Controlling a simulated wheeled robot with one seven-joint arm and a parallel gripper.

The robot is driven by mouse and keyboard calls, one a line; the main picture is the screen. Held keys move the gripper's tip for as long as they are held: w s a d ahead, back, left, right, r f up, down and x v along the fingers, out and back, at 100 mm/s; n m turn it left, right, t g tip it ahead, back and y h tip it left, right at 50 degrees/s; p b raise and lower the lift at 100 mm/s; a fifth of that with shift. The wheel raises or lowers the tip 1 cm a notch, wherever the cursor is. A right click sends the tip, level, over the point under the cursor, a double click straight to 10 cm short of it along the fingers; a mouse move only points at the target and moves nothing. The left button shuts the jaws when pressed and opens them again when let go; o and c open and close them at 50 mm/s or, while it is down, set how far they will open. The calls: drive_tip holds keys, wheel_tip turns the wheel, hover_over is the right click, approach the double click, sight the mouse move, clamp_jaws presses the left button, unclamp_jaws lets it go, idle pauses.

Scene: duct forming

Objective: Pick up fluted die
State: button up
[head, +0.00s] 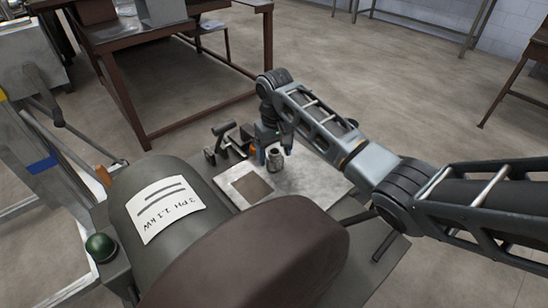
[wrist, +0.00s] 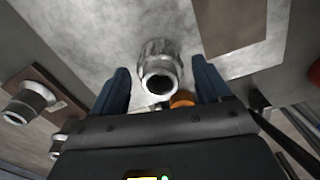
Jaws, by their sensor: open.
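The fluted die (head: 275,158) is a small metal cylinder with a ribbed upper part, standing on the grey metal plate of the machine. In the wrist view the fluted die (wrist: 159,70) shows its dark round bore and sits between the two blue fingers, with a gap on each side. My gripper (head: 273,144) points down over it and is open, with nothing held. The fingers also show in the wrist view (wrist: 161,80). How far down the fingers reach along the die is hard to tell.
A brown square patch (head: 251,187) lies on the plate left of the die. A dark lever fitting (head: 222,143) stands just behind it. The rounded grey motor housing (head: 165,205) and a brown cover (head: 255,262) fill the near side. A brown-framed table (head: 150,45) stands behind.

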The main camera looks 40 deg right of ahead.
drive_tip(key=shift+f, duration=1.2)
drive_tip(key=shift+r, duration=0.1)
clamp_jaws()
